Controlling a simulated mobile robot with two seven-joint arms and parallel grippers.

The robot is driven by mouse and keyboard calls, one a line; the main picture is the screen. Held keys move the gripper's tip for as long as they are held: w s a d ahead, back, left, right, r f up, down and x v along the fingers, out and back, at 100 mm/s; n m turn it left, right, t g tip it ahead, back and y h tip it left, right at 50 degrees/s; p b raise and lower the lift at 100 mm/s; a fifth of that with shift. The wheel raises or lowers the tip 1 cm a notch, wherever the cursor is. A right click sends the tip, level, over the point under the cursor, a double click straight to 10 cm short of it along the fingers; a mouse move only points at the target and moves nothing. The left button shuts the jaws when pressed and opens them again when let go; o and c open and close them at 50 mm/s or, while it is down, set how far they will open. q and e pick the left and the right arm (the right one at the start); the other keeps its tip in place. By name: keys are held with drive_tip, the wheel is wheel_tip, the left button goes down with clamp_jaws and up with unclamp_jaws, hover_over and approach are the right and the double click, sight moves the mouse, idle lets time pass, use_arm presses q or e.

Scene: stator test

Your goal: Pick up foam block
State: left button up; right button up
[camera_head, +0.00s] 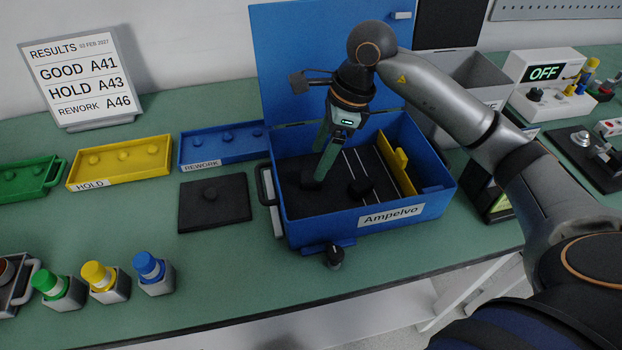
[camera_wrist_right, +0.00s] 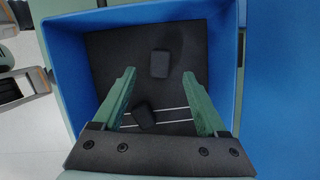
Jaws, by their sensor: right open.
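The foam block is not clearly singled out. Two small black blocks, at the left (camera_head: 311,184) and right (camera_head: 360,187), lie on the dark floor of the open blue Ampelvo case (camera_head: 345,222). The wrist view also shows one block farther from the gripper base (camera_wrist_right: 160,64) and one nearer it (camera_wrist_right: 143,114). My right gripper (camera_head: 320,163) points down into the case with its green fingers apart, just above the left block. In the wrist view the open fingers (camera_wrist_right: 158,73) leave an empty-looking gap over the blocks; contact cannot be told. My left gripper is not visible.
The case's raised lid (camera_head: 300,50) stands behind my right arm. A yellow piece (camera_head: 401,160) stands inside at the right. A dark plate with a knob (camera_head: 232,212) lies left of the case. Blue (camera_head: 240,150) and yellow (camera_head: 150,163) trays stand farther left.

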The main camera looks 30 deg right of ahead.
sight(311, 175)
drive_tip(key=x, duration=0.5)
drive_tip(key=shift+f, duration=0.1)
drive_tip(key=shift+c, duration=0.2)
clamp_jaws()
